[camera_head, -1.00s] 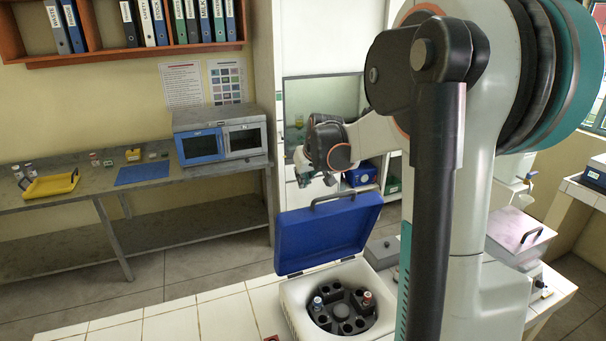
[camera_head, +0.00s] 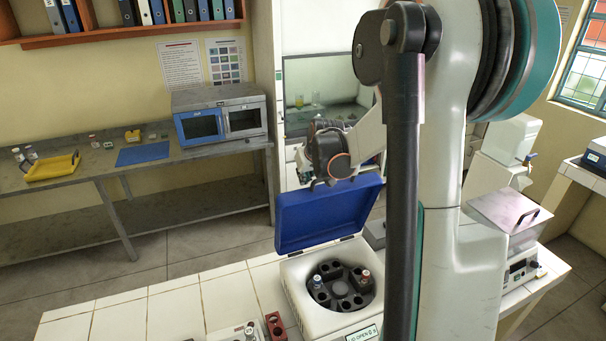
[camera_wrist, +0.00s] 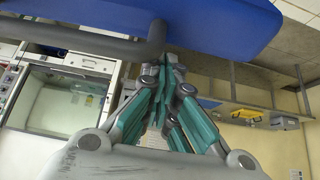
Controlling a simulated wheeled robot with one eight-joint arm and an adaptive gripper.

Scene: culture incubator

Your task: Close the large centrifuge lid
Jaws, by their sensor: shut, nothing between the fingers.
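The large centrifuge (camera_head: 297,289) is a white box on the tiled bench. The open bowl shows a dark rotor (camera_head: 339,286) holding a few capped tubes. The blue lid (camera_wrist: 205,18) fills the top there. Contact cannot be told.
A red rack (camera_head: 275,326) stands on the bench left of the centrifuge. Another device with a clear lid (camera_head: 505,207) is to the right, beyond my arm. A side table (camera_head: 80,188) holds a yellow tray (camera_head: 52,166) and a microwave-like oven (camera_head: 220,113). Bench tiles at left are clear.

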